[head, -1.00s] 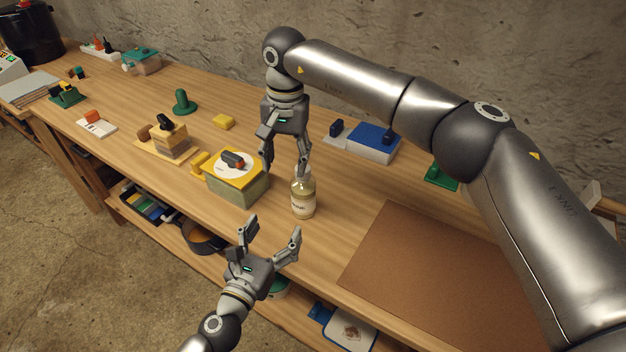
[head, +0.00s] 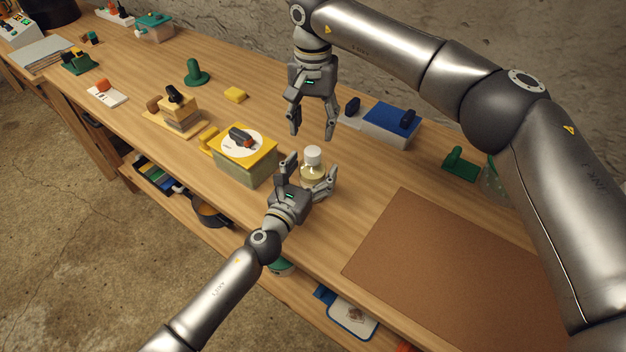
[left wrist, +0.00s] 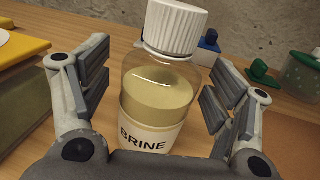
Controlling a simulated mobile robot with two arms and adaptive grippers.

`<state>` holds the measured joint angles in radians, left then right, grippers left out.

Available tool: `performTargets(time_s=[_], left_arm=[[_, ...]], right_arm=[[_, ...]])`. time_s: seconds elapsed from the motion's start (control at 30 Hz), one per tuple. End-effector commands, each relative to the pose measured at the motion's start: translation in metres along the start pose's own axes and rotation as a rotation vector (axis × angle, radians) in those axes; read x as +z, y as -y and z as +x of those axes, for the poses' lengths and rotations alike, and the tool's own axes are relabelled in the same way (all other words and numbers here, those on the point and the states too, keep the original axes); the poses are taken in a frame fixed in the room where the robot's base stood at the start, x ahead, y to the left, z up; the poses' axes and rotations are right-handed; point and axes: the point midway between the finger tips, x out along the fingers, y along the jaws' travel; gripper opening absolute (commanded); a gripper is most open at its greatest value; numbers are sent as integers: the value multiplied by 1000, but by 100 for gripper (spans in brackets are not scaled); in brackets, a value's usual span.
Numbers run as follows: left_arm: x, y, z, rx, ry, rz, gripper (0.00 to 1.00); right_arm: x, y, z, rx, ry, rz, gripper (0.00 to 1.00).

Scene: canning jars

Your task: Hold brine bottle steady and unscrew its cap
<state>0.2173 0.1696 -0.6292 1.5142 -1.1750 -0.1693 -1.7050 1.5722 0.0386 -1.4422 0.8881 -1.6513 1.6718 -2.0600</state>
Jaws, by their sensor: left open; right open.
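The brine bottle (head: 311,173) stands upright on the wooden bench, pale yellow inside, with its white ribbed cap (head: 313,155) on top. In the left wrist view the bottle (left wrist: 158,102) shows its BRINE label, and the cap (left wrist: 176,27) sits on its neck. My left gripper (head: 311,173) is open, with its fingers on either side of the bottle; gaps show between the finger pads and the glass. In the head view it hides the bottle's lower part. My right gripper (head: 313,136) is open and empty, pointing down, above and behind the cap.
A yellow-topped box (head: 246,166) stands just left of the bottle. A blue-lidded white box (head: 386,125) is behind to the right, with a green block (head: 460,163) beyond. A brown mat (head: 450,265) covers the bench at right. Bare wood lies between bottle and mat.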

Motion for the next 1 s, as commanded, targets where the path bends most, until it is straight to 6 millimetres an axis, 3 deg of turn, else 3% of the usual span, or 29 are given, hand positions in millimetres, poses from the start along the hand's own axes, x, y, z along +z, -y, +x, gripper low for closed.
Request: performTargets(time_s=[0.4, 1.0], left_arm=[[0, 0, 7, 0, 0, 1, 78], [0, 0, 7, 0, 0, 0, 1]], right_arm=[[0, 0, 0, 0, 0, 0, 53], [0, 0, 0, -1, 0, 3, 53]])
